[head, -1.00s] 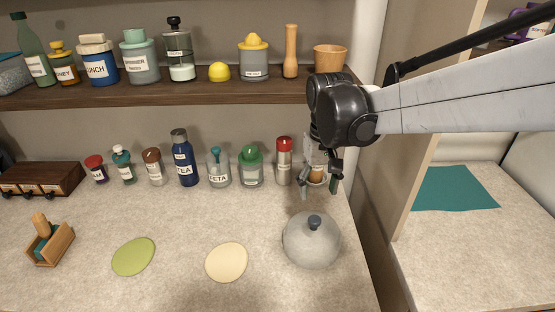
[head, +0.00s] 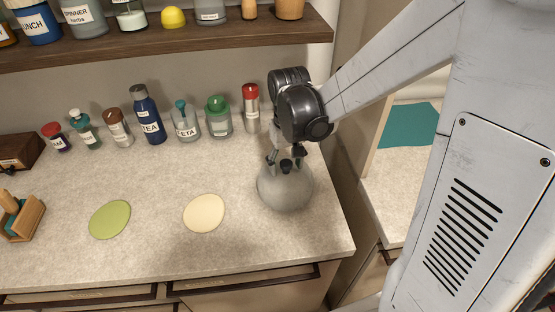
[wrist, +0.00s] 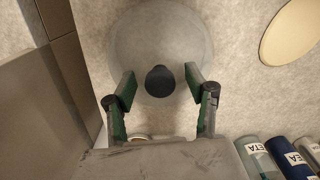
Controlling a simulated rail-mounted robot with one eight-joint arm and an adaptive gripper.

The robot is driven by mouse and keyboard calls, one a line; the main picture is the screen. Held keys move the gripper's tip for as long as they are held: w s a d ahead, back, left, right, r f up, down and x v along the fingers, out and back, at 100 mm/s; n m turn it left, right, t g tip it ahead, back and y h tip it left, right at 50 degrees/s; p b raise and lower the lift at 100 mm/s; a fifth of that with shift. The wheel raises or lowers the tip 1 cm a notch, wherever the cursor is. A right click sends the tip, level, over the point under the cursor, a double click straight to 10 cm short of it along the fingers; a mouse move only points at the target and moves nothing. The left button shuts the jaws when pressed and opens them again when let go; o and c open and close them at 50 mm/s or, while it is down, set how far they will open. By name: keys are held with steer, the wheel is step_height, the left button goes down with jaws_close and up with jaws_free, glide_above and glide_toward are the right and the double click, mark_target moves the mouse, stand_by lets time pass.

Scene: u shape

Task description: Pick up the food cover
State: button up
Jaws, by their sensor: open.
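The food cover (head: 285,193) is a grey dome with a dark round knob (head: 286,165) on top. It stands on the counter near its right edge. My gripper (head: 285,158) is directly above the cover, pointing down, with its fingers close to the knob. In the wrist view the gripper (wrist: 160,85) is open, with one green-padded finger on each side of the knob (wrist: 160,81). The fingers look apart from the knob. The translucent-looking dome (wrist: 160,30) fills the upper middle of that view.
A cream disc (head: 204,213) and a green disc (head: 110,219) lie left of the cover. Several jars and bottles, including a red-capped shaker (head: 251,108), stand along the back wall. A wooden shelf (head: 180,42) hangs above. The counter's front middle is clear.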

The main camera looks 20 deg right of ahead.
steer(key=shift+f, duration=0.4)
jaws_close()
steer(key=shift+r, duration=0.15)
